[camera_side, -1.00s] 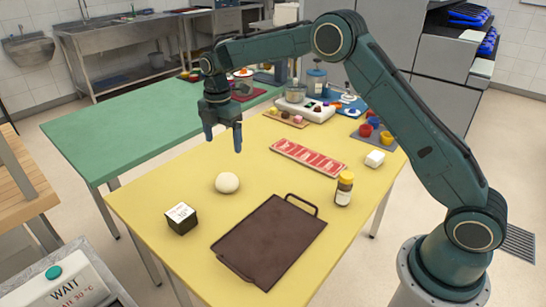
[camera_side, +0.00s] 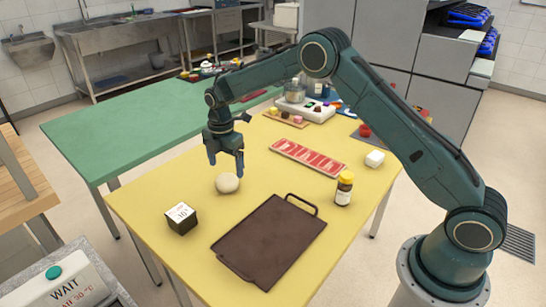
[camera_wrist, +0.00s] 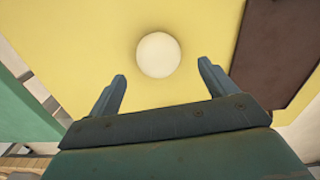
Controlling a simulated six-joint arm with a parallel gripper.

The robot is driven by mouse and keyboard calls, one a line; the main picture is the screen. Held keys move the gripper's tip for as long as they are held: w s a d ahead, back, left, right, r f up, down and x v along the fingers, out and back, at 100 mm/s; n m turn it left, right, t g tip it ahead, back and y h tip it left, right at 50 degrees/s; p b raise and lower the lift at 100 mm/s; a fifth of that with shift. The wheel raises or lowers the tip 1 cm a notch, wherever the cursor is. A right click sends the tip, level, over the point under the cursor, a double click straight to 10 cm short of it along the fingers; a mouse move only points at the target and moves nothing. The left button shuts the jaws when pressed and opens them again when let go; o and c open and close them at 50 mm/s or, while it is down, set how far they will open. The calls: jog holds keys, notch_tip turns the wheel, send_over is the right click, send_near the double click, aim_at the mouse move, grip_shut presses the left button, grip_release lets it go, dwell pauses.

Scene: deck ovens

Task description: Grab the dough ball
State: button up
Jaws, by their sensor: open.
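The dough ball (camera_side: 227,183) is pale, round and smooth, and rests on the yellow table (camera_side: 150,203). My gripper (camera_side: 226,169) is open, with its fingers pointing down just above and behind the dough ball in the side view. In the wrist view the dough ball (camera_wrist: 158,55) lies beyond the two fingertips, in line with the gap between them. My gripper (camera_wrist: 162,70) shows wide apart there with nothing between its fingers. I cannot tell the exact height of the fingertips over the table.
A dark tray (camera_side: 268,243) with a handle lies right of the dough ball. A small black-and-white cube (camera_side: 181,218) stands in front.

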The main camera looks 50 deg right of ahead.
aim_at(226, 176)
jog(key=shift+w+f, duration=0.1)
jog(key=shift+f, duration=2.45)
jog(key=c, duration=1)
